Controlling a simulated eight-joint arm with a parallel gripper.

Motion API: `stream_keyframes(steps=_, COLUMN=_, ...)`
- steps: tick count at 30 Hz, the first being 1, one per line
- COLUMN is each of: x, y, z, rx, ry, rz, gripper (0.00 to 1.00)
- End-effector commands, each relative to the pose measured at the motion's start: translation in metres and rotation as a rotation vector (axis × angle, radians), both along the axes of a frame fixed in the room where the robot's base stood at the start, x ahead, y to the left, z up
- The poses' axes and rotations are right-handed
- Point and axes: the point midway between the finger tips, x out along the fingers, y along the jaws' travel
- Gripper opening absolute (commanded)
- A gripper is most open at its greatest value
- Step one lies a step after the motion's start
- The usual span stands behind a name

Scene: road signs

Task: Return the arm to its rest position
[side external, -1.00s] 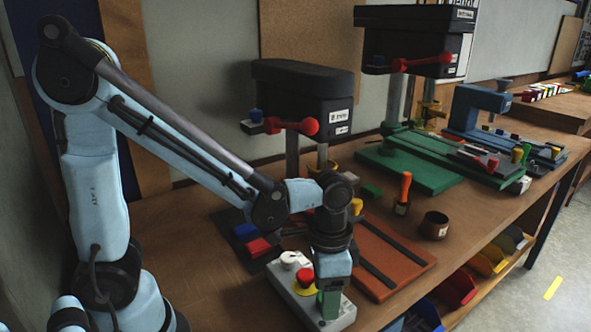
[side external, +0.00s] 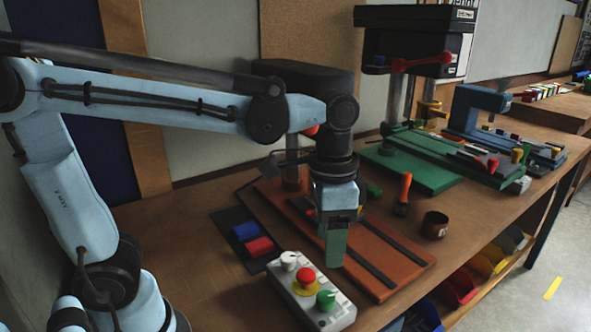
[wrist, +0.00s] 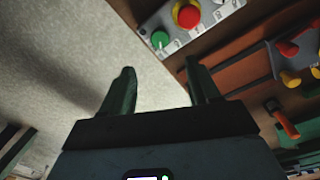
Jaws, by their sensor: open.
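My gripper (side external: 334,240) has green fingers pointing down and hangs in the air over the red-brown plate (side external: 400,254), behind the grey control box (side external: 318,303). In the wrist view my gripper (wrist: 160,92) shows two green fingers spread apart with nothing between them. My light-blue arm reaches in from the left, its upper link nearly level. The control box carries a white knob (side external: 290,260), a red button (side external: 306,276) on a yellow ring and a green button (side external: 326,299). The box also shows at the top of the wrist view (wrist: 190,22).
A drill press (side external: 300,88) stands behind my arm, partly hidden by it. A green-based machine (side external: 425,170) and a blue machine (side external: 475,110) stand farther back. An orange-handled tool (side external: 404,190) and a brown cup (side external: 435,225) are on the right. Colored bins (side external: 460,287) sit below the bench edge.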

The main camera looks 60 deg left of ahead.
Motion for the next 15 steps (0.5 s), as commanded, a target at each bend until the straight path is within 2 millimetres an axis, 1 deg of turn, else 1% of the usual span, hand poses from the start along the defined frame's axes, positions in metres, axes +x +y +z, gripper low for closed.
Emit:
stream_keyframes(steps=4, x=0.0000, y=0.0004, z=0.0052, rx=0.000, ry=0.000, rz=0.000, gripper=0.61)
stream_keyframes(steps=15, x=-0.0004, y=0.0027, z=0.0048, rx=-0.003, ry=-0.014, rz=0.013, gripper=0.61)
